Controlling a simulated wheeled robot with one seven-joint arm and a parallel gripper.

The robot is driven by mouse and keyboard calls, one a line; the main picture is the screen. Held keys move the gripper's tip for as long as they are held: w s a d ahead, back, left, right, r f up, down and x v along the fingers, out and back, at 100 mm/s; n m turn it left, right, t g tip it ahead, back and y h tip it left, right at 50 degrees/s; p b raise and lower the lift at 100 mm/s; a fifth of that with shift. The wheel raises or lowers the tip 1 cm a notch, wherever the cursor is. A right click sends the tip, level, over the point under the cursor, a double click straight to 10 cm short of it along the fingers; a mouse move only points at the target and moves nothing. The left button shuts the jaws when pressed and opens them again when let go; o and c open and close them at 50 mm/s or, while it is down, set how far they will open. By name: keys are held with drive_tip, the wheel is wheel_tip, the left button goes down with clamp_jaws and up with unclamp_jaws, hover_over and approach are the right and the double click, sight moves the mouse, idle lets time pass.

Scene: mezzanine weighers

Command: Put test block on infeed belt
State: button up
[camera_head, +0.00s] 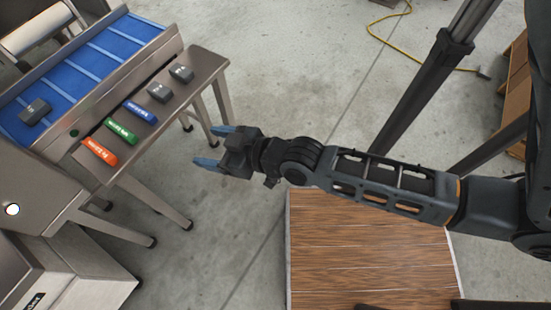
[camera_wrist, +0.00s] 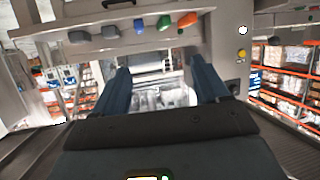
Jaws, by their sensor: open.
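The infeed belt (camera_head: 108,43) is blue with pale cross bars, in a steel frame at the upper left of the head view. A dark grey block (camera_head: 36,112) sits on its near end. On the steel side shelf (camera_head: 204,67) lie two more dark grey blocks, one nearer (camera_head: 159,93) and one farther (camera_head: 181,73). Beside them lie a blue (camera_head: 142,111), a green (camera_head: 122,132) and an orange (camera_head: 99,152) labelled bar. I cannot tell which piece is the test block. My gripper (camera_head: 210,147) is open and empty, right of the shelf, apart from everything.
A steel cabinet (camera_head: 38,200) with a white button stands at the lower left. A wooden-topped surface (camera_head: 370,240) lies below my arm. The floor between shelf and arm is clear. A yellow cable (camera_head: 385,40) lies on the floor. Racks (camera_wrist: 290,80) show right in the wrist view.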

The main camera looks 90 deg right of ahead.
drive_tip(key=s+a+r+n+t+y, duration=0.2)
drive_tip(key=s+a+r+n+y, duration=0.25)
drive_tip(key=s+a+r, duration=0.8)
drive_tip(key=m+g+h+b, duration=0.1)
drive_tip(key=m+h+b, duration=0.6)
drive_tip(key=h+b, duration=0.15)
approach(167, 94)
drive_tip(key=r+x, duration=0.1)
drive_tip(key=x, duration=0.4)
drive_tip(key=shift+f+b+x, duration=0.15)
drive_tip(key=shift+b+x, duration=0.1)
drive_tip(key=shift+x, duration=0.85)
drive_tip(key=shift+f+b+x, duration=0.2)
drive_tip(key=shift+b+x, duration=0.05)
drive_tip(key=shift+x, duration=0.85)
drive_tip(key=shift+f+b+x, duration=0.15)
drive_tip(key=shift+b+x, duration=0.1)
drive_tip(key=shift+x, duration=0.85)
drive_tip(key=shift+s, duration=0.1)
